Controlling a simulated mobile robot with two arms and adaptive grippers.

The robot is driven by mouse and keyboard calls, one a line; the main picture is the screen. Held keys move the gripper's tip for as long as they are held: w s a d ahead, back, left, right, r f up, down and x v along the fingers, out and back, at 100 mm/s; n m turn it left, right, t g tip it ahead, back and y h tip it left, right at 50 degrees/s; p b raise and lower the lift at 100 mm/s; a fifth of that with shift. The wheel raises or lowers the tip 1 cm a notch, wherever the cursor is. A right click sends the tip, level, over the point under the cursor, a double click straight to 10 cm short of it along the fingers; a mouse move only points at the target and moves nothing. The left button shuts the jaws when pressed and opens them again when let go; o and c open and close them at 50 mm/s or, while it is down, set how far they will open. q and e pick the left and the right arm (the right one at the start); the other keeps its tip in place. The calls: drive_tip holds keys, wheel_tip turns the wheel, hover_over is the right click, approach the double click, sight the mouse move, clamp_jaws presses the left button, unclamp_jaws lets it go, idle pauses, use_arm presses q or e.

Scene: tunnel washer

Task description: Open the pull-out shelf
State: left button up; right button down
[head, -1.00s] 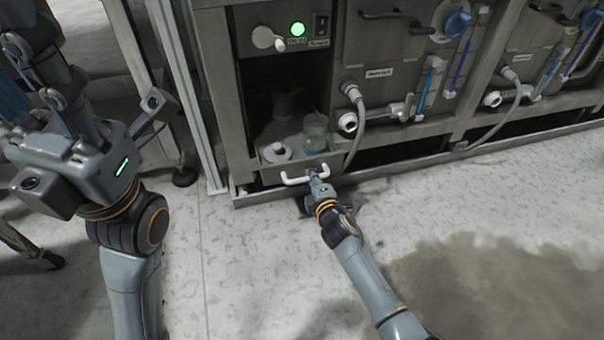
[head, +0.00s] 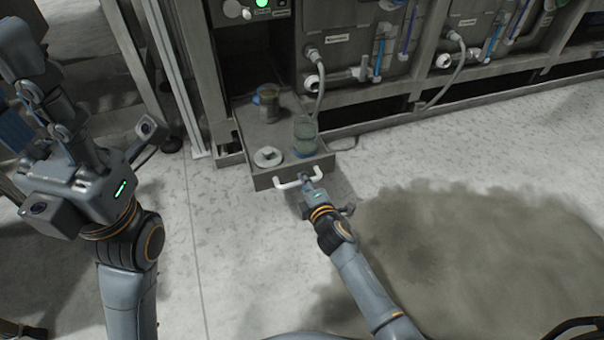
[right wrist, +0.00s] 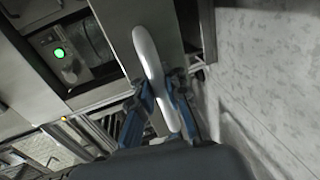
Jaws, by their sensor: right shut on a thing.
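The pull-out shelf (head: 240,140) is a grey metal tray low in the washer's frame. It sticks out well in front of the machine. Its white bar handle (head: 290,183) runs along the front face and also shows in the right wrist view (right wrist: 148,62). My right gripper (head: 307,180) is shut on the handle; in the right wrist view its blue fingers (right wrist: 160,105) lie on both sides of the bar. Two jars, one at the back (head: 267,103) and one at the front right (head: 305,137), and a white-capped item (head: 268,157) stand on the shelf. My left gripper's fingers are not clearly visible.
The washer's frame (head: 420,85) with hoses, valves and blue-marked flow tubes stands behind. A green light (head: 262,3) glows above the shelf bay. A metal post (head: 175,80) stands left of it. The floor (head: 230,250) before the shelf is clear, with a dark wet-looking patch (head: 440,250) at right.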

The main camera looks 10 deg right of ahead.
drive_tip(key=shift+s+d+r, duration=0.1)
drive_tip(key=shift+s, duration=0.4)
drive_tip(key=c, duration=1.4)
unclamp_jaws()
drive_tip(key=shift+o, duration=0.2)
drive_tip(key=v, duration=1.2)
